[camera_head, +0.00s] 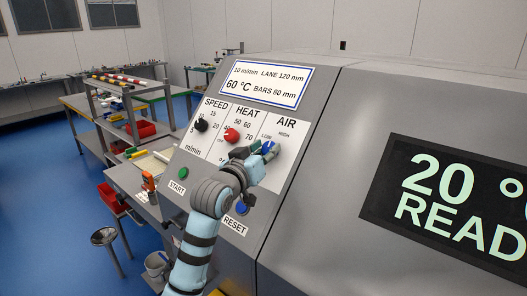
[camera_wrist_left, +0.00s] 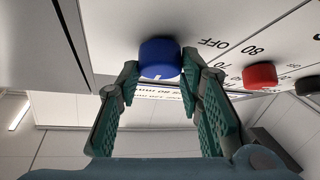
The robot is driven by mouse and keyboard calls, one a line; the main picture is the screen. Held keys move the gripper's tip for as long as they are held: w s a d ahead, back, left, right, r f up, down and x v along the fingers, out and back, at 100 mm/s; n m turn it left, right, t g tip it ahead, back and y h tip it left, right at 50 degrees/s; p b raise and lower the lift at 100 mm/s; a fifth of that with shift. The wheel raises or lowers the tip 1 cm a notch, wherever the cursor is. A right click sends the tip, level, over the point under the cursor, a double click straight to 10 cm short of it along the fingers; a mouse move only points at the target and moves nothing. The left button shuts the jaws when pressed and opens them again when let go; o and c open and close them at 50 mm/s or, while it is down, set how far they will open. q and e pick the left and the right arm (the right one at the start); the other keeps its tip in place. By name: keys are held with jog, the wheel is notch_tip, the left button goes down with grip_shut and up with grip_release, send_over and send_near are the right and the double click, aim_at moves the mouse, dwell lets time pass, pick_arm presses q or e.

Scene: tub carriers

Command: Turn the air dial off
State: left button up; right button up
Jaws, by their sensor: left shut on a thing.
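The air dial is a blue knob (camera_head: 268,147) under the AIR heading on the grey machine's sloped panel. In the head view my left gripper (camera_head: 260,150) covers part of it and hides the printing below it. In the left wrist view the blue knob (camera_wrist_left: 160,57) sits between the fingertips of my left gripper (camera_wrist_left: 160,75), which is shut on its sides. A small pale mark shows on the knob's lower edge. The word OFF (camera_wrist_left: 213,43) is printed on the panel to its right in that view. My right gripper is not in view.
The red heat dial (camera_head: 232,135) and black speed dial (camera_head: 201,125) are close by on the same panel. A green START button (camera_head: 183,173) and blue RESET button (camera_head: 242,208) lie below. A dark display (camera_head: 450,195) reads 20 and READ. Benches stand at the left.

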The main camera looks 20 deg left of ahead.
pick_arm(q)
jog(key=n+y, duration=0.1)
jog(key=n, duration=0.1)
jog(key=n+g+y, duration=0.1)
jog(key=n+y, duration=0.3)
jog(key=n, duration=0.1)
jog(key=shift+d+r+g, duration=0.15)
jog(key=shift+d+g, duration=0.25)
jog(key=n+g+y, duration=0.1)
jog(key=n+g, duration=0.1)
jog(key=n, duration=0.1)
jog(key=n+g+y, duration=0.1)
jog(key=n, duration=0.2)
jog(key=shift+w+d+r+g, duration=0.15)
jog(key=shift+w+r+g, duration=0.05)
jog(key=shift+g, duration=0.2)
jog(key=n+g, duration=0.1)
jog(key=n, duration=0.1)
jog(key=n+g, duration=0.2)
jog(key=n, duration=0.1)
jog(key=shift+w+r+n+g+y, duration=0.15)
jog(key=shift+r+n+g+y, duration=0.15)
jog(key=shift+g, duration=0.1)
jog(key=shift+w+n+g+h, duration=0.15)
jog(key=shift+n+g+h, duration=0.35)
jog(key=shift+n+g, duration=1.1)
jog(key=shift+n, duration=0.3)
jog(key=o, duration=1.2)
jog(key=shift+w, duration=0.1)
jog(key=shift+c, duration=0.2)
